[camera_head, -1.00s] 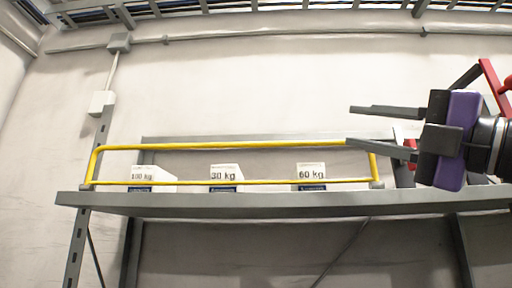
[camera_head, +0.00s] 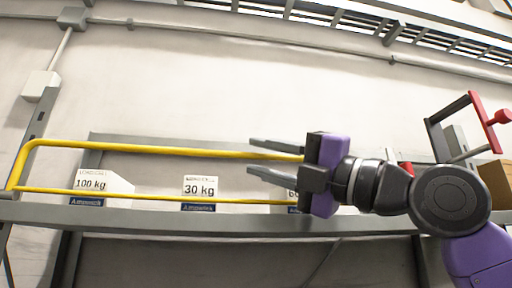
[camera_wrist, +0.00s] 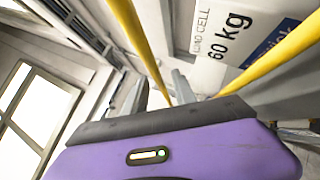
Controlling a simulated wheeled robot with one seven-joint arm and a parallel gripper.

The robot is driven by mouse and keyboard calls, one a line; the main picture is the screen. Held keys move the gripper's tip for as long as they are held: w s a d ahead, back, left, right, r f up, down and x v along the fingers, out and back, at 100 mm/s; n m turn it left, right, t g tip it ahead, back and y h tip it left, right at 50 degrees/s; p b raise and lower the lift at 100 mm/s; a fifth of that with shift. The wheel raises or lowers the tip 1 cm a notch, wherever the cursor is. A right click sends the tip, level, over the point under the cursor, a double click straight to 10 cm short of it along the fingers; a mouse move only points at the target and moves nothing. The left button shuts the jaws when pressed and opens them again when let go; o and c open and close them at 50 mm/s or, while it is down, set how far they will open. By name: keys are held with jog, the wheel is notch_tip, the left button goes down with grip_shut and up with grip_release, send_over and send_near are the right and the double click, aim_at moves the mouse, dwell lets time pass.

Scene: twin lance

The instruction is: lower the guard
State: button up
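The guard (camera_head: 150,148) is a yellow tubular rail along the front of a grey shelf. It stands raised, with a top bar, a lower bar and a bent left end. My gripper (camera_head: 251,157) is open, its two grey fingers pointing left near the right part of the guard. The guard's right end is hidden behind my gripper.
White boxes marked 100 kg (camera_head: 97,185), 30 kg (camera_head: 200,188) and 60 kg (camera_wrist: 225,35) stand behind the guard on the shelf (camera_head: 150,215). A red-handled frame (camera_head: 488,122) and a brown box (camera_head: 496,178) are at the right.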

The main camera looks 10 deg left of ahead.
jog(key=shift+w+a+r, duration=0.25)
jog(key=shift+a+r, duration=0.05)
jog(key=shift+a, duration=0.3)
grip_shut()
dwell(1.1)
